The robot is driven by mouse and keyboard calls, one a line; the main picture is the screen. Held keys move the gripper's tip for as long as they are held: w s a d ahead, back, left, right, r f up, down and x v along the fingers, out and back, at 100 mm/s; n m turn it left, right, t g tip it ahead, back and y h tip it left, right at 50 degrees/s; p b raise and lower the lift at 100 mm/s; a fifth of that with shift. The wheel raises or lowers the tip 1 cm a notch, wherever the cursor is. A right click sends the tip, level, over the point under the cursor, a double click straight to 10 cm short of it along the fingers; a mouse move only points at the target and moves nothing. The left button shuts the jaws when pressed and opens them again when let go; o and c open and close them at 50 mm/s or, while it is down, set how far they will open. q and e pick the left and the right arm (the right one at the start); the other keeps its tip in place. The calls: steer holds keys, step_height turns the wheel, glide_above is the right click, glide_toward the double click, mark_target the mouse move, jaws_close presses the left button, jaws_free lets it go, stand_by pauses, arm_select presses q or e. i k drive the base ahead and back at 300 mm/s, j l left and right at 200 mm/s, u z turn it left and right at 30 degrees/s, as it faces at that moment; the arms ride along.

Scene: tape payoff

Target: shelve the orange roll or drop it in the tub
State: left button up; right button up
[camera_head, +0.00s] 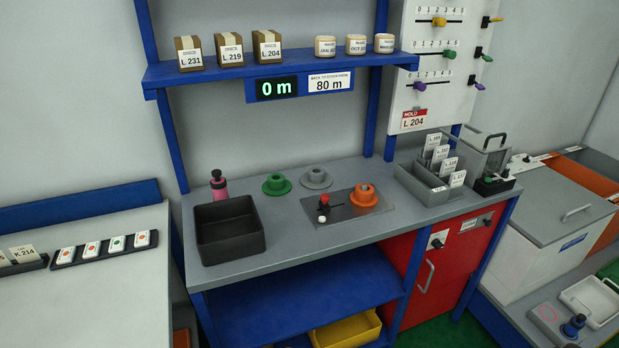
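The orange roll (363,195) sits at the right end of a dark grey plate (345,213) on the bench. A red-topped knob (323,200) and a white knob (323,218) stand at the plate's left. An open black tub (229,248) stands on the bench's left and looks empty. A yellow bin (348,332) is low under the bench, partly cut off. The blue upper shelf (215,75) carries boxes. The display (277,88) reads 0 m; the sign (330,82) beside it reads 80 m, its small line apparently "back to stock from". Neither gripper is in view.
A green roll (277,184) and a grey roll (316,178) lie behind the plate. A pink bottle (219,186) stands behind the tub. A grey card rack (427,185) takes the bench's right. A red-headed "Hold" card (414,119) reads L 204. The bench front is clear.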

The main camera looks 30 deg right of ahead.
mark_target(362, 199)
steer(key=z, duration=1.2)
